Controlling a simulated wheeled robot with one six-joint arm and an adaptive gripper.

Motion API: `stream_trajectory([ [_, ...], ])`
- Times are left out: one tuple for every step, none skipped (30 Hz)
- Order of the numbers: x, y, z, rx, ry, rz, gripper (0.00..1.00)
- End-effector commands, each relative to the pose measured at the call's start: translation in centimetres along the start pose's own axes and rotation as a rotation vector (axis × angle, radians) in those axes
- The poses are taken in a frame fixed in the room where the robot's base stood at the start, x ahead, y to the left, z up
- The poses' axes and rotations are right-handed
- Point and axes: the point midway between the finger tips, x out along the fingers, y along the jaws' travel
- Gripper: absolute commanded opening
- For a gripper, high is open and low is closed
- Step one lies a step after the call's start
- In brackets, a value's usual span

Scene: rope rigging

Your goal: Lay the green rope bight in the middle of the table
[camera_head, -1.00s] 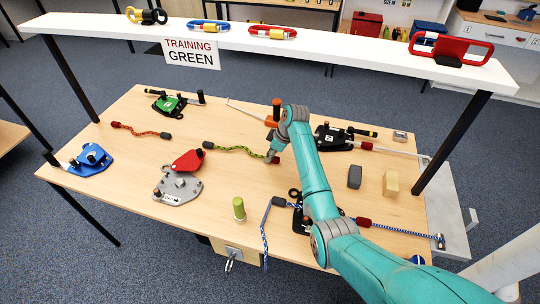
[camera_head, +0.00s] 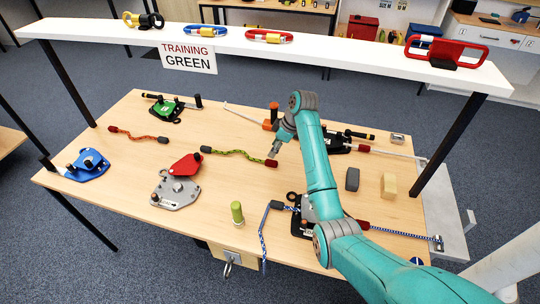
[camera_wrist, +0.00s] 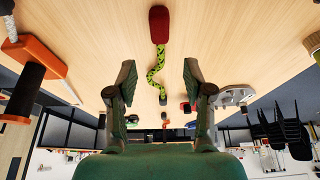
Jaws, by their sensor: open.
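The green rope bight (camera_head: 238,152) lies in a wavy line near the middle of the table (camera_head: 330,255). It has a dark end at its left and a red end at its right. In the wrist view the green rope (camera_wrist: 157,68) runs away from me, its red end nearest and centred ahead of the fingers. My gripper (camera_head: 275,149) is above the table by the rope's red end, apart from it. In the wrist view my gripper (camera_wrist: 160,85) has its fingers spread with nothing between them.
A red-and-grey device (camera_head: 178,185) and a green cylinder (camera_head: 237,212) stand in front of the rope. An orange rope (camera_head: 138,134) lies to its left. An orange-and-black tool (camera_head: 271,120) is close behind my gripper. A white shelf (camera_head: 300,47) with a "TRAINING GREEN" sign spans the back.

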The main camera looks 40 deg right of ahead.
Motion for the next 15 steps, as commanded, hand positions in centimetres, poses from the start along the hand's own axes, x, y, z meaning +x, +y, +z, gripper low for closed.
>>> stream_trajectory([
  [-1.0, 0.1, 0.0, 0.0, 0.001, 0.003, 0.51],
  [-1.5, 0.1, 0.0, 0.0, 0.001, 0.002, 0.51],
  [-2.1, 0.1, 0.0, 0.0, 0.001, 0.003, 0.51],
  [-2.5, 0.0, 0.0, 0.0, 0.0, 0.002, 0.51],
  [-2.9, 0.0, 0.0, 0.0, 0.0, 0.001, 0.51],
  [-3.3, 0.0, 0.0, 0.001, 0.0, 0.002, 0.51],
  [-3.6, 0.0, 0.0, 0.001, 0.0, 0.001, 0.51],
  [-3.9, 0.0, 0.0, 0.001, 0.0, 0.001, 0.51],
  [-4.1, 0.0, 0.0, 0.001, 0.0, 0.001, 0.51],
  [-4.3, 0.0, 0.0, 0.001, 0.0, 0.0, 0.51],
  [-4.4, 0.0, 0.0, 0.001, 0.0, 0.0, 0.51],
  [-4.5, 0.0, 0.0, 0.001, 0.0, 0.0, 0.51],
  [-4.6, 0.0, 0.0, 0.001, -0.001, 0.0, 0.51],
  [-4.6, 0.0, 0.0, 0.001, -0.001, 0.0, 0.51],
  [-4.6, 0.0, 0.0, 0.001, -0.001, -0.001, 0.51],
])
